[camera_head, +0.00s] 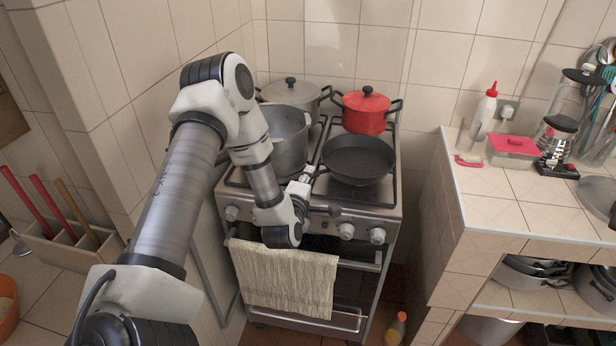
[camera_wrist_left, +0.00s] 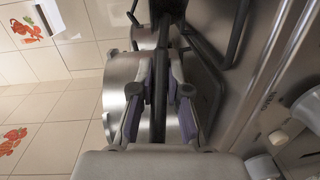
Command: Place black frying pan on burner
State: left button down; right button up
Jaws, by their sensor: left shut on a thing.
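The black frying pan (camera_head: 358,160) is level over the front right burner of the stove (camera_head: 365,212). I cannot tell whether its base touches the grate. Its handle points left toward my left gripper (camera_head: 306,181), which is shut on it. In the left wrist view the fingers of my left gripper (camera_wrist_left: 160,90) close on both sides of the dark handle (camera_wrist_left: 158,112). The pan hides most of the burner under it. My right gripper is in neither view.
A grey pot (camera_head: 288,140) stands on the front left burner, close to my left arm. A lidded grey pot (camera_head: 300,92) and a red pot (camera_head: 366,112) stand behind. A towel (camera_head: 285,278) hangs on the oven rail. A tiled counter (camera_head: 500,210) is at right.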

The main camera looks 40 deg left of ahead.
pick_arm(q)
jog(key=shift+f, duration=0.15)
jog(key=c, duration=1.1)
grip_release()
jog(key=shift+s, duration=0.1)
